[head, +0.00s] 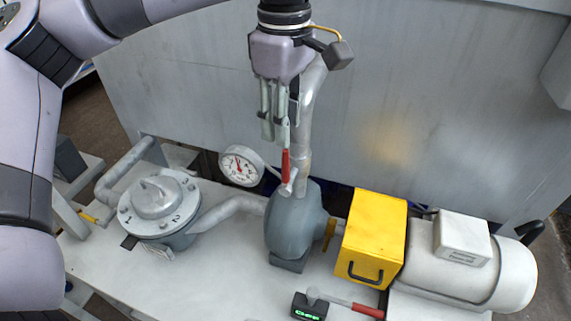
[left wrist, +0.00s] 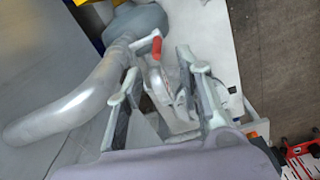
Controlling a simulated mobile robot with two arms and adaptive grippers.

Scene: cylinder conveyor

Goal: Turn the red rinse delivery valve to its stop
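The valve's red handle (head: 286,167) stands upright beside the grey delivery pipe (head: 306,125), above the pump casing (head: 294,222). In the left wrist view the red handle (left wrist: 157,46) shows just beyond the gap between my fingertips. My left gripper (head: 275,140) points down from above, with its fingertips near the handle's top end. Its fingers are apart in the left wrist view (left wrist: 158,63) with nothing between them. I cannot tell whether a fingertip touches the handle. My right gripper is in neither view.
A pressure gauge (head: 241,165) sits left of the handle. A numbered round selector (head: 158,204) is further left. A yellow guard (head: 372,237) and motor (head: 455,262) stand to the right. Another red lever (head: 367,310) lies beside a green-lit display (head: 309,308). A grey tank wall (head: 190,100) rises behind.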

